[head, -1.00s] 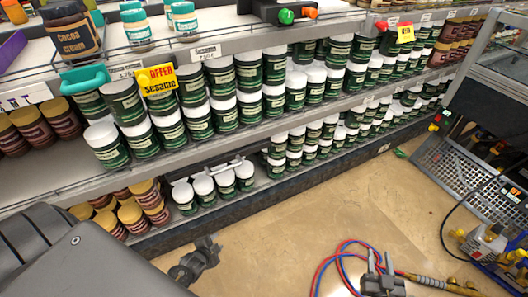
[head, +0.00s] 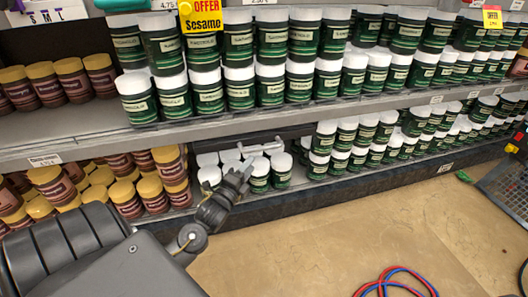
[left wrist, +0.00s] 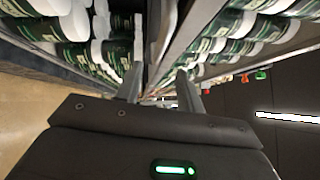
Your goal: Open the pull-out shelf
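The pull-out shelf appears to be the low section holding white-lidded green jars (head: 260,183), with a light grey bar handle (head: 262,149) above its front jars. My left gripper (head: 240,172) is in front of this section, just below and left of the handle, and covers part of the jars. In the left wrist view, its two fingers (left wrist: 158,88) stand apart, with a grey bar or shelf edge (left wrist: 164,35) beyond them. I see nothing held between them. I cannot tell whether the fingers touch the handle. My right gripper is not in view.
A long upper shelf (head: 90,135) packed with green jars overhangs the low section. Brown jars with yellow lids (head: 170,165) stand to the left. A dark perforated panel (head: 505,190) stands at right.

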